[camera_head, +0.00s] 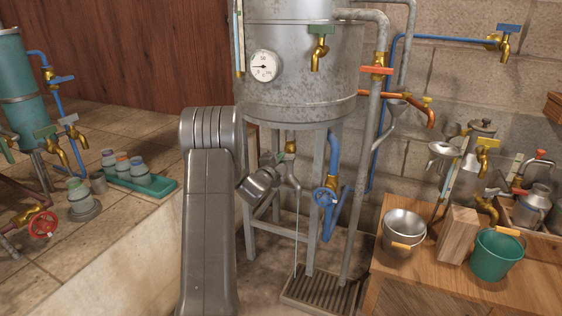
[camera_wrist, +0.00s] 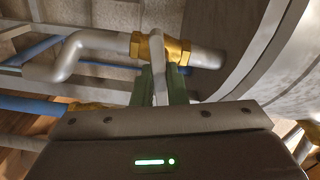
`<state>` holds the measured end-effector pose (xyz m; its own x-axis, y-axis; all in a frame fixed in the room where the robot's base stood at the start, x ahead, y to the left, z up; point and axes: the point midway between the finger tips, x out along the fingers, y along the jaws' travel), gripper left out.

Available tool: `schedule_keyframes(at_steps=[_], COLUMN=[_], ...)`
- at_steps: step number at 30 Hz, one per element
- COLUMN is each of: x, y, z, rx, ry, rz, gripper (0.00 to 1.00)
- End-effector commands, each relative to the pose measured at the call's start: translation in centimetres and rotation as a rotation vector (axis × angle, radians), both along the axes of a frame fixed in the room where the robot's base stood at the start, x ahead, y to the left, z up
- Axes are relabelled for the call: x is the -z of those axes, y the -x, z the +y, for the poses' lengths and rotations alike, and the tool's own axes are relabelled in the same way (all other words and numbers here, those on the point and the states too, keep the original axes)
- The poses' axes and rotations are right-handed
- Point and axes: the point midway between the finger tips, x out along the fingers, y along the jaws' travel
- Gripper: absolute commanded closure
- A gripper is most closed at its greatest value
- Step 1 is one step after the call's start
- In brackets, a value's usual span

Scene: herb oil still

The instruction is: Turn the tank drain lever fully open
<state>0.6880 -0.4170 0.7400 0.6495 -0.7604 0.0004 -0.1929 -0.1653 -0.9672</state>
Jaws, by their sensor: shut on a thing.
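The tank (camera_head: 298,75) is a grey metal cylinder on legs. Under it is a drain valve with brass fittings (camera_wrist: 176,52) and a bent grey pipe (camera_wrist: 85,45). A pale drain lever (camera_wrist: 158,68) runs from the brass toward me in the wrist view. My gripper (camera_wrist: 163,85) is shut on the lever, with a green finger on each side of it. In the head view my gripper (camera_head: 279,160) reaches up to the valve from the left, and its body partly hides the lever. A thin pale line like a stream falls from the pipe end.
A slatted floor drain (camera_head: 322,294) lies below the pipe. A blue pipe with a blue wheel valve (camera_head: 326,196) stands close to the right. The tank legs surround the valve. A wooden bench (camera_head: 440,290) with a green bucket (camera_head: 497,258) is at right.

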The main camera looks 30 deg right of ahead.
Motion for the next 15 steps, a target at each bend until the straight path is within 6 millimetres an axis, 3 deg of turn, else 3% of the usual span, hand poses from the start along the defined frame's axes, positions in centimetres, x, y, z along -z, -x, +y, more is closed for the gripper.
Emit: schedule_keyframes(at_steps=[15], x=[0.01], y=[0.04], z=[0.02], rx=[0.000], ry=[0.315], rz=[0.374], gripper=[1.00])
